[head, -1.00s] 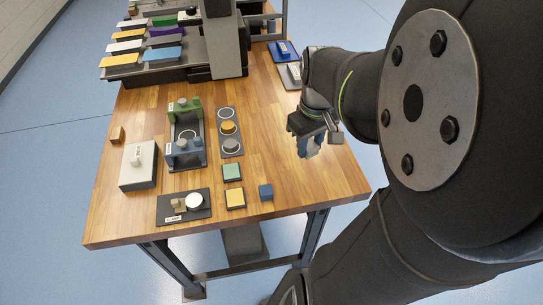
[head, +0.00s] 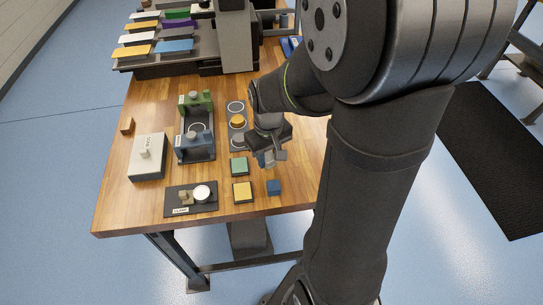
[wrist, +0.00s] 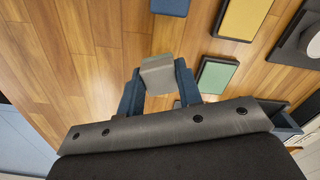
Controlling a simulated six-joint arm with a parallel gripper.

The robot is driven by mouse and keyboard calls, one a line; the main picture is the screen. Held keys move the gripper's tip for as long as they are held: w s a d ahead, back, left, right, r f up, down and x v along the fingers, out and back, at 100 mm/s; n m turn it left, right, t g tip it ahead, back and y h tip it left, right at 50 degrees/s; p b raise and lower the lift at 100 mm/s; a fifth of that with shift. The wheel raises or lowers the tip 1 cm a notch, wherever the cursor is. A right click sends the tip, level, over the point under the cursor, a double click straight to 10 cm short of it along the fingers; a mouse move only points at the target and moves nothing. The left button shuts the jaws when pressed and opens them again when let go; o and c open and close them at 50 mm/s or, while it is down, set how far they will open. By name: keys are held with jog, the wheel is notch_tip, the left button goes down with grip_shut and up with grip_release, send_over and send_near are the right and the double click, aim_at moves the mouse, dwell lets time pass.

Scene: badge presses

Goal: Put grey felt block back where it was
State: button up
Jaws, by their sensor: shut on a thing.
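The grey felt block (wrist: 158,72) is held between the two blue fingers of my gripper (wrist: 158,90) in the wrist view. It also shows as a small grey piece (head: 281,155) at my gripper (head: 268,158) in the head view. My gripper is shut on it, above the wooden table, just right of the green-topped pad (head: 239,165). In the wrist view the green-topped pad (wrist: 217,75) lies to the right of the block, apart from it. The block's underside is hidden.
A yellow-topped pad (head: 242,191) and a blue block (head: 273,187) lie nearby. A dark strip with ringed places (head: 236,106) holds a yellow disc (head: 237,120). Left are the green-and-blue press (head: 195,128), a white box (head: 147,160) and the clamp plate (head: 178,208).

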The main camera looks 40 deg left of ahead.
aim_at(269, 157)
jog(key=shift+f, duration=0.95)
jog(key=shift+f, duration=0.1)
jog(key=o, duration=0.9)
jog(key=shift+o, duration=0.2)
notch_tip(269, 157, up, 12)
jog(key=shift+f, duration=4.9)
